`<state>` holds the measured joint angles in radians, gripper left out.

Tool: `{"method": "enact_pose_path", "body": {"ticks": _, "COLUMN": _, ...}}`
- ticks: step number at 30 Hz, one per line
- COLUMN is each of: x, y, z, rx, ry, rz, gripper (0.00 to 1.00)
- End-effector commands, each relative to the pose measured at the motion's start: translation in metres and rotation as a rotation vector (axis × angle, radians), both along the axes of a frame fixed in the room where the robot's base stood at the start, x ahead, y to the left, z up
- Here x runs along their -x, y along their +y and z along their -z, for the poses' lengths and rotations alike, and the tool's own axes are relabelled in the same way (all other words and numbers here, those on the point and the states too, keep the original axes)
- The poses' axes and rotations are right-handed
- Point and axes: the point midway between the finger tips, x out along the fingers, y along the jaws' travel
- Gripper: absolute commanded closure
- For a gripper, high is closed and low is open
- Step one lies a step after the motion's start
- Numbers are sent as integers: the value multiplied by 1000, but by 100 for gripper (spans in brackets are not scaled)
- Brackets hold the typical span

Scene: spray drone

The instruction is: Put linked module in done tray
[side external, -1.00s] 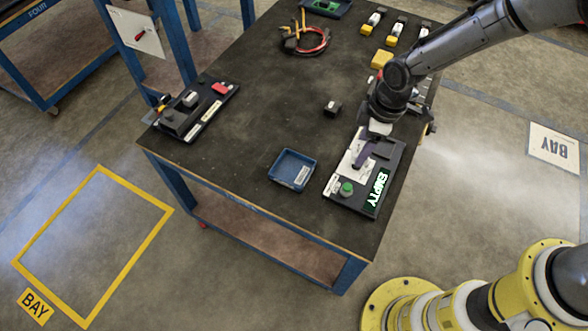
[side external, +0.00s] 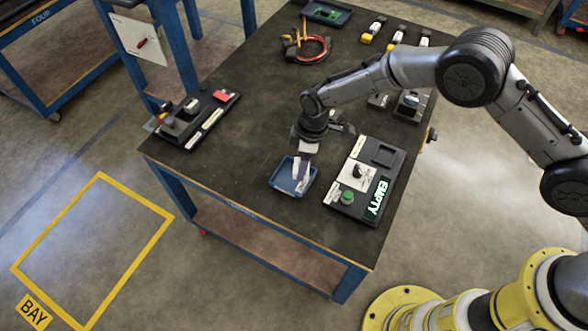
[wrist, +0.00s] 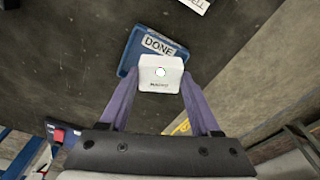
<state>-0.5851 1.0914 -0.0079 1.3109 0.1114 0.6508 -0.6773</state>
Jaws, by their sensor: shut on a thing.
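The done tray (side external: 308,182) is a small blue open tray near the table's front edge; it shows with its DONE label in the wrist view (wrist: 130,50). My gripper (side external: 300,182) has purple fingers and points down over the tray. In the wrist view my gripper (wrist: 160,80) is shut on the white linked module (wrist: 152,86), which has a lit greenish-white light on its top. The module overlaps the tray's edge in that view. Its height above the tray floor is hard to tell. In the side view the fingers mostly hide the module.
A black station (side external: 395,170) with a green button (side external: 347,197) and a lit EMPTY sign (side external: 376,197) stands right of the tray. A black panel (side external: 198,120) lies at the left. Coiled cables (side external: 308,47) lie at the back. The table between is mostly clear.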

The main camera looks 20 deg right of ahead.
Motion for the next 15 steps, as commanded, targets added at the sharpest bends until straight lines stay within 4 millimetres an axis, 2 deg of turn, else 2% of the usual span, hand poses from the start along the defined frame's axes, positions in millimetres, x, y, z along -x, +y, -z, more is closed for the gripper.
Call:
{"method": "enact_pose_path", "body": {"ticks": 3, "x": -10, "y": 7, "z": 15, "rx": 0, "ry": -1, "rz": -1, "gripper": 100}}
{"method": "enact_pose_path", "body": {"ticks": 6, "x": -15, "y": 11, "z": 21, "rx": -1, "ry": -2, "rz": -1, "gripper": 100}}
{"method": "enact_pose_path", "body": {"ticks": 11, "x": -19, "y": 13, "z": 28, "rx": 0, "ry": -1, "rz": -1, "gripper": 100}}
{"method": "enact_pose_path", "body": {"ticks": 15, "x": -21, "y": 15, "z": 45, "rx": 1, "ry": 0, "rz": 0, "gripper": 100}}
